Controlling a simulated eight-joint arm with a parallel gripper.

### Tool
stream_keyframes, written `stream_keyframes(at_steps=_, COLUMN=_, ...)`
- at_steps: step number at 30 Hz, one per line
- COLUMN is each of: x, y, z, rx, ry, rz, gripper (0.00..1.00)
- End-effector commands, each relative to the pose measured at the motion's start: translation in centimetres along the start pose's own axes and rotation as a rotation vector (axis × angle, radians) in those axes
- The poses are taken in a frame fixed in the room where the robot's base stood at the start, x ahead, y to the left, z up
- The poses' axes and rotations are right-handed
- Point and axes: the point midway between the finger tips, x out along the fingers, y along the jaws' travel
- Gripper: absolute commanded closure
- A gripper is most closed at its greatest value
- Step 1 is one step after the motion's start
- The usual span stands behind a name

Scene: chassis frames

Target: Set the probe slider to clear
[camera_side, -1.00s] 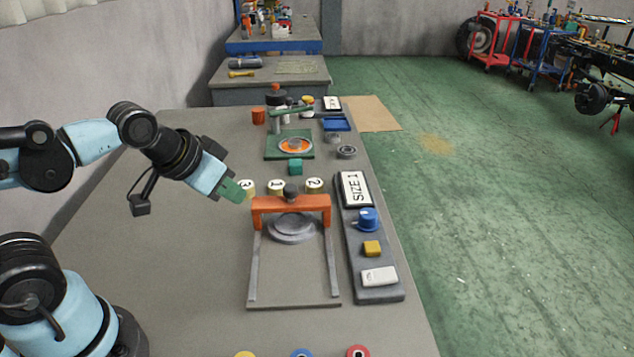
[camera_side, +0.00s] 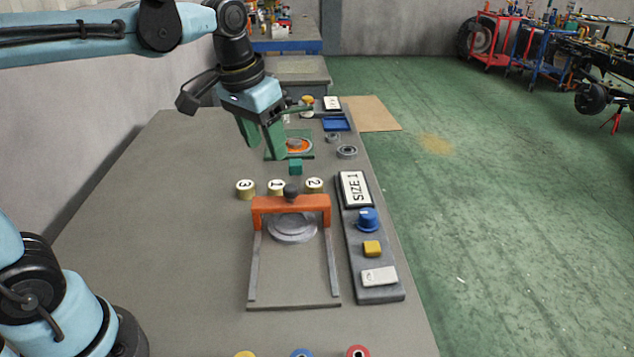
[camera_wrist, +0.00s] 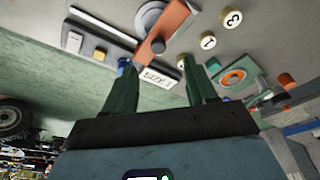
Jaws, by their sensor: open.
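An orange bridge (camera_side: 262,206) with a dark knob on top spans two grey rails and looks like the probe slider. It stands at the far end of the rails, by the far edge of a grey disc (camera_side: 292,232). The wrist view also shows the orange bridge (camera_wrist: 174,22) and its dark knob (camera_wrist: 158,46). No label for clear is legible. My gripper (camera_side: 265,149) is open and empty, fingers pointing down, above the table and beyond the bridge. It also shows in the wrist view (camera_wrist: 158,66), apart from the bridge.
Numbered round weights (camera_side: 245,189) stand just behind the bridge. A small teal cube (camera_side: 295,167) lies farther back, before a green fixture (camera_side: 305,153). At the right is a panel (camera_side: 382,293) with a SIZE 1 sign (camera_side: 355,189), blue knob (camera_side: 367,219) and yellow button (camera_side: 372,248). The table's left side is clear.

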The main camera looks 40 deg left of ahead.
Motion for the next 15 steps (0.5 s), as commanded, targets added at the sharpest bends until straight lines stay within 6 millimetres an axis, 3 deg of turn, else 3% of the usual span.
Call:
stream_keyframes(at_steps=6, x=-0.3, y=0.5, z=-3.5, rx=0.001, ry=-0.154, rz=-0.002, gripper=0.44)
stream_keyframes(at_steps=15, x=-0.1, y=0.7, z=-4.9, rx=0.0, ry=-0.238, rz=-0.005, gripper=0.44)
